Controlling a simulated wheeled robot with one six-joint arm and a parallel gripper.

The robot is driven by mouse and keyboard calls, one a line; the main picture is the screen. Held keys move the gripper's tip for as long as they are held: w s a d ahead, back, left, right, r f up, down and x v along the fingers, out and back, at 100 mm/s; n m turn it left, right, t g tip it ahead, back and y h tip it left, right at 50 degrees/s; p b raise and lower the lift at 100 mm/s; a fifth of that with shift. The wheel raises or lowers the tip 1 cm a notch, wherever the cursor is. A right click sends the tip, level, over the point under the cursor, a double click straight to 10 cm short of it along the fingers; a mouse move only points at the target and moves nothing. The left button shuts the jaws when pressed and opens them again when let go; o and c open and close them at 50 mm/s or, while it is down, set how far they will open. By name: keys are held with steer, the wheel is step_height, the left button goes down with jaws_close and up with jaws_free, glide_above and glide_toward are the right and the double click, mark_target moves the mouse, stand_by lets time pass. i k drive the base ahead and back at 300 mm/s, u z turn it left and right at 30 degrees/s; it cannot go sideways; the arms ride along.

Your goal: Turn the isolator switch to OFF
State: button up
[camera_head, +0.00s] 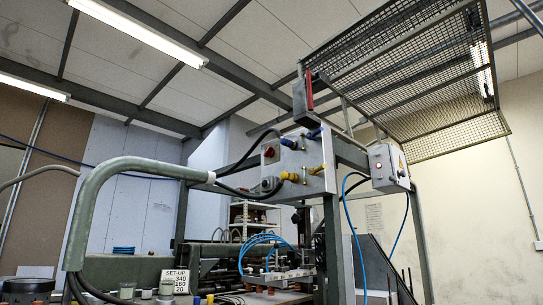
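A light grey control box (314,168) is mounted on the machine frame near the centre. Its left face carries a dark red round control (269,153) and a dark grey fitting (269,184) below it. A smaller grey box (384,168) hangs to the right, with a small red control (378,165) on its left face and a yellow warning label on its right face. I cannot tell which control is the isolator switch, or its position; any marking is too small to read. My gripper is not in view.
A thick green pipe (120,165) arches across the left foreground. A wire mesh guard (410,70) juts out at the upper right. Blue hoses (350,215) and black cables hang around the boxes. A set-up sign (174,282) stands low on the machine.

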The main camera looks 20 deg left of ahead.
mark_target(270, 152)
steer(key=u, duration=0.55)
steer(key=k, duration=0.65)
steer(key=u, duration=1.2)
steer(key=i, duration=1.5)
steer(key=z, duration=0.2)
